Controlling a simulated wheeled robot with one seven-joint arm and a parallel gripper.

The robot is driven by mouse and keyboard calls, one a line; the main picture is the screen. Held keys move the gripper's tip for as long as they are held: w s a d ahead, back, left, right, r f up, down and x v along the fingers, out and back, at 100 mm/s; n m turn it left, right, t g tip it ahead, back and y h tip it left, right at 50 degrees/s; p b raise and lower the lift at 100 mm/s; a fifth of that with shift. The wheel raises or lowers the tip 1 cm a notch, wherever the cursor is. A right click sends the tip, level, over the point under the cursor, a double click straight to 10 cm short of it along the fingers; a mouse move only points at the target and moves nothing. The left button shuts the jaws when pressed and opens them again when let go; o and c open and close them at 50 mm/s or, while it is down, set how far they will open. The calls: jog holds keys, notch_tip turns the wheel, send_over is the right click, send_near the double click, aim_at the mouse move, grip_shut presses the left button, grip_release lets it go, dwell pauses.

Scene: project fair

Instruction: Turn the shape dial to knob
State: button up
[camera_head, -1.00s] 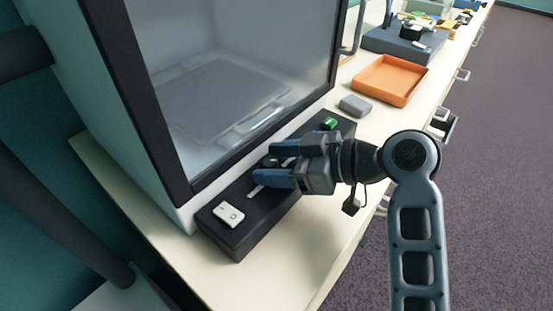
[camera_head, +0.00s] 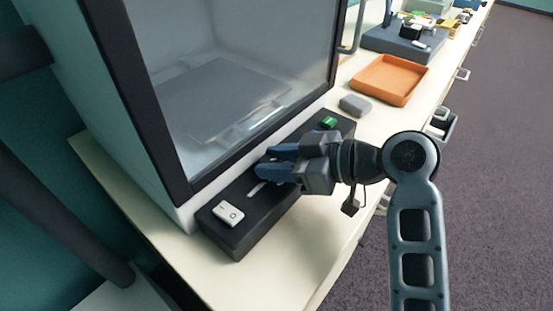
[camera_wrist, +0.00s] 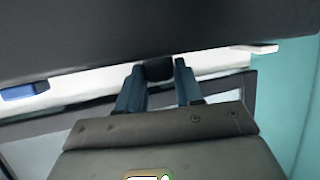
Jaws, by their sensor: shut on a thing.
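The shape dial is a small dark knob (camera_wrist: 158,70) on the black control panel (camera_head: 262,222) in front of the glass-doored machine. In the wrist view it sits between my two blue fingers. In the head view my fingers hide it, and its setting cannot be read. My gripper (camera_head: 268,163) reaches in from the right over the middle of the panel, shut on the dial; its fingers also show in the wrist view (camera_wrist: 158,82). A pale mark (camera_head: 256,189) shows on the panel beside the fingers.
A white rocker switch (camera_head: 228,213) is at the panel's near end and a green button (camera_head: 329,123) at its far end. A grey block (camera_head: 355,105) and an orange tray (camera_head: 388,80) lie beyond on the bench. The machine's door (camera_head: 235,80) rises close behind the panel.

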jog(key=m+t, duration=0.1)
jog(key=m+t+h+p, duration=0.1)
jog(key=shift+s+a+m+t+h, duration=0.1)
jog(key=shift+s+m+t+h, duration=0.2)
jog(key=shift+m+t, duration=0.1)
jog(key=m+t+h+p, duration=0.2)
jog(key=shift+s+a+r+m, duration=0.1)
jog(key=shift+a+r+m, duration=0.1)
jog(key=shift+m, duration=0.1)
jog(key=shift+a+m+t+h+p, duration=0.1)
jog(key=shift+m+t+h+p, duration=1)
jog(key=shift+f+m+h+p, duration=0.1)
jog(key=shift+m+h+p, duration=0.2)
jog(key=shift+m, duration=0.1)
jog(key=shift+f+t, duration=0.1)
jog(key=shift+t, duration=0.2)
jog(key=shift+h, duration=0.3)
jog(key=o, duration=1)
jog(key=shift+o, duration=0.2)
